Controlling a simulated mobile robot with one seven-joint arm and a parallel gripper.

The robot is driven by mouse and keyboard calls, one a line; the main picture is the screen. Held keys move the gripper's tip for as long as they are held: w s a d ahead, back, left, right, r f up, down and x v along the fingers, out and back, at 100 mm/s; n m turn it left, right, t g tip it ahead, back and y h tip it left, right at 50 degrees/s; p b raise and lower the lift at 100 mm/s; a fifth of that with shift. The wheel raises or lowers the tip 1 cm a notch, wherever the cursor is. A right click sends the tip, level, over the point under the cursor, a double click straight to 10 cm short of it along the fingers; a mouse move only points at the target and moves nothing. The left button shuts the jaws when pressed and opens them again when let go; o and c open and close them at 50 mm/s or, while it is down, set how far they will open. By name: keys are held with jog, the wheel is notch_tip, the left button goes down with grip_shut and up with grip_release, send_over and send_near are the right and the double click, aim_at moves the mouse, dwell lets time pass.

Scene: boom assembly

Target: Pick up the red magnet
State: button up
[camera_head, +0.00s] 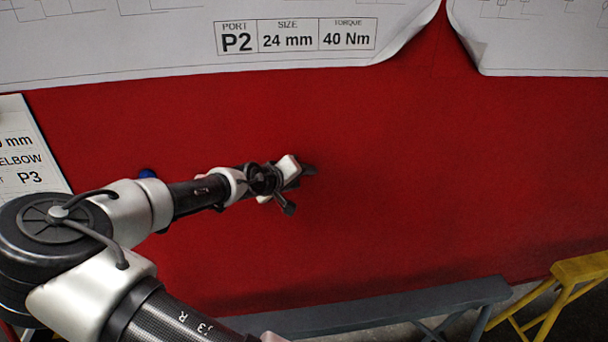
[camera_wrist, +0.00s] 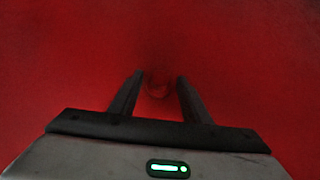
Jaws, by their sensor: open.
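A small round red thing, apparently the red magnet (camera_wrist: 157,88), shows faintly in the wrist view against the equally red surface. It lies between the two dark fingers of my gripper (camera_wrist: 159,77), near their tips. The fingers are apart, and a strip of red shows on either side of it. In the head view my gripper (camera_head: 301,189) is over the middle of the red tabletop (camera_head: 430,190). I cannot make out the magnet there; the gripper may hide it. How high the fingers are above the surface is hard to tell.
A large white drawing sheet (camera_head: 180,45) with curled edges lies along the back. Another sheet (camera_head: 28,150) is at the left. A small blue thing (camera_head: 147,173) is partly hidden behind my arm. A grey bench (camera_head: 400,305) and a yellow stand (camera_head: 580,268) are beyond the front edge. The tabletop right of my gripper is clear.

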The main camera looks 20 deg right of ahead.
jog(key=c, duration=0.8)
jog(key=shift+r, duration=0.1)
notch_tip(320, 180, up, 7)
jog(key=shift+s+a+f, duration=0.1)
jog(key=shift+s+f, duration=0.05)
jog(key=shift+f, duration=0.05)
jog(key=s+a, duration=0.1)
jog(key=s, duration=0.5)
jog(key=s+a, duration=0.2)
jog(key=s, duration=0.4)
jog(key=s+a, duration=0.2)
jog(key=s, duration=0.5)
jog(key=shift+a+r+b, duration=0.1)
jog(key=shift+a+b, duration=0.1)
jog(key=shift+b, duration=0.1)
